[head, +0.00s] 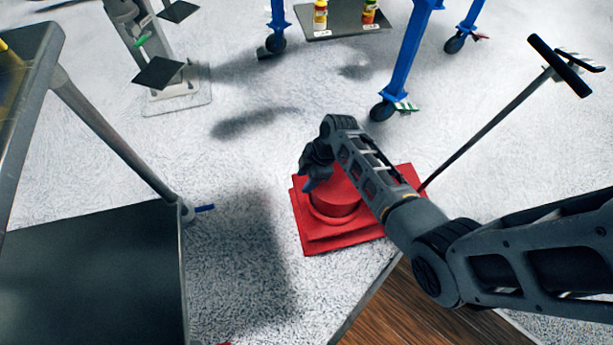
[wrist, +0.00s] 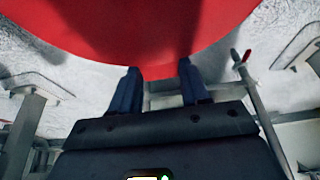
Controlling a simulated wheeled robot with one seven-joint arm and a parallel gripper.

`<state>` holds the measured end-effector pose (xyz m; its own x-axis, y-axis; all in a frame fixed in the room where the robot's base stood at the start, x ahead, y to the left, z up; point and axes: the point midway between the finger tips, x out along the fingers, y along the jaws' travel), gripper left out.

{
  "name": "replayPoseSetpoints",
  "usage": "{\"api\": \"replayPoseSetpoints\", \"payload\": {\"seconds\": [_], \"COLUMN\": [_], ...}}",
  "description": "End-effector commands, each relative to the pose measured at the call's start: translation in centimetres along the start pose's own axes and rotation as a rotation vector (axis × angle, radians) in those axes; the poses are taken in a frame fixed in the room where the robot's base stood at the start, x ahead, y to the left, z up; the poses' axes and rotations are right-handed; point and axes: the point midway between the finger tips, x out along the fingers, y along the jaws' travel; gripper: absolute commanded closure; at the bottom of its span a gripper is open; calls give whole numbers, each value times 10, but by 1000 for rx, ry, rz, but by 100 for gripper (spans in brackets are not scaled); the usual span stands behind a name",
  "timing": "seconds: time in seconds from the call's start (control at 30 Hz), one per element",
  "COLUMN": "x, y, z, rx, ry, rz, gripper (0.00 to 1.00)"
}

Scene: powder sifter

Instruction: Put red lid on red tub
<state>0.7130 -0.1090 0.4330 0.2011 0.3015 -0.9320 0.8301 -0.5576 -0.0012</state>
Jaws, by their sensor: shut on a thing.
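My gripper (head: 317,168) is shut on a red piece that I take to be the red lid (wrist: 150,30). In the wrist view the lid's broad curved edge fills the top, and its lower rim lies between the two fingertips (wrist: 157,75). In the head view a round red part (head: 334,203) shows beside my gripper, above a stepped, square red body (head: 330,240) on the floor, which may be the red tub. My arm hides its right side. I cannot tell where lid and tub divide, or whether they touch.
A dark platform (head: 90,270) with a grey post stands at left. A blue-legged frame (head: 405,60) on casters is at the back, near a dark shelf (head: 345,22) with bottles. A thin black pole (head: 490,125) leans at right. Pale floor around the red body is mostly clear.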

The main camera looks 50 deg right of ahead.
Motion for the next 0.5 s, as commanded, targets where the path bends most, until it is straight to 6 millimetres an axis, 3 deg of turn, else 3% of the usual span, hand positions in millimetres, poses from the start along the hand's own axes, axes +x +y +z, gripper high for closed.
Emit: {"api": "replayPoseSetpoints", "payload": {"seconds": [0.5], "x": [7], "y": [0], "z": [3], "rx": [0], "ry": [0], "rz": [0], "gripper": [84]}}
